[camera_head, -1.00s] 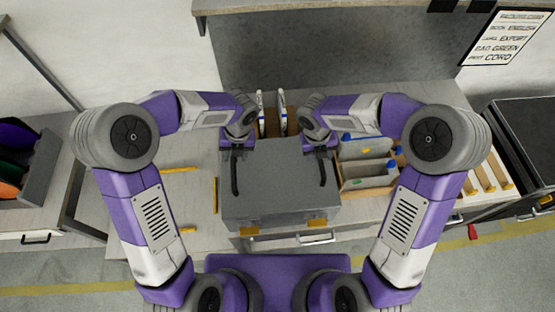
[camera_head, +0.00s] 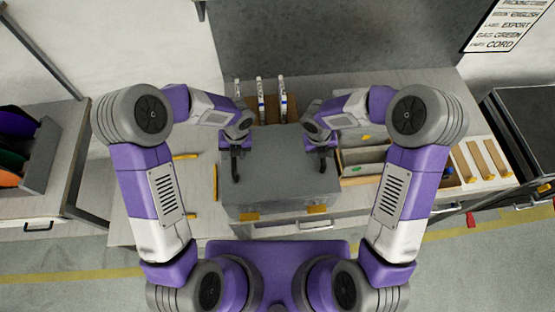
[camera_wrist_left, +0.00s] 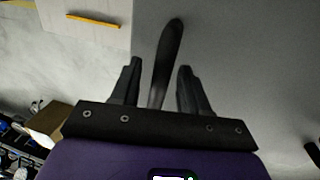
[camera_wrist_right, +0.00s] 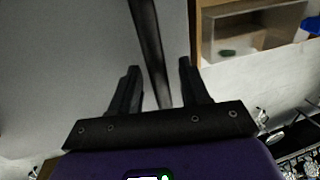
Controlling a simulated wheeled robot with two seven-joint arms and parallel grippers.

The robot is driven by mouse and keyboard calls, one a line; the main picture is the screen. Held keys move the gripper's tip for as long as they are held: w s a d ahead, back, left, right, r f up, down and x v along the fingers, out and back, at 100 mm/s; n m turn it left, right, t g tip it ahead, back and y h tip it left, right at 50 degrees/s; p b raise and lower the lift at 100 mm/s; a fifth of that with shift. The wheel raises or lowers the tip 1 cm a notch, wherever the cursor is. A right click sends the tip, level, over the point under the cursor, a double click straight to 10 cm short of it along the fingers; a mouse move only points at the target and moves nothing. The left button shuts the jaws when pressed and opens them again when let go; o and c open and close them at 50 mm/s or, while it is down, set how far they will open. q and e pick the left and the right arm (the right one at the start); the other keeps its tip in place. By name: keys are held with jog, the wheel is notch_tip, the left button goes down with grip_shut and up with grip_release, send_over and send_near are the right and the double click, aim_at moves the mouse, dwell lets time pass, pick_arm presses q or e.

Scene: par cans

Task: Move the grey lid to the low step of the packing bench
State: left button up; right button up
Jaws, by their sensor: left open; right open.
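The grey lid (camera_head: 280,170) is a broad flat panel in the middle of the head view, with a dark bar handle near each side. My left gripper (camera_head: 236,150) is open at the left handle (camera_head: 235,170). In the left wrist view this handle (camera_wrist_left: 168,60) lies between the spread fingers. My right gripper (camera_head: 321,150) is open at the right handle. In the right wrist view that handle (camera_wrist_right: 150,45) runs between the open fingers. The packing bench (camera_head: 205,215) shows around the lid, with yellow strips on its left part. What lies under the lid is hidden.
Slim white items (camera_head: 260,90) stand in a brown holder just behind the lid. A divided wooden tray (camera_head: 365,155) is close on the right, partly behind my right arm. A rack (camera_head: 40,155) of coloured discs stands far left. The bench left of the lid looks mostly clear.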

jog(key=shift+f, duration=0.1)
pick_arm(q)
grip_shut()
pick_arm(e)
grip_shut()
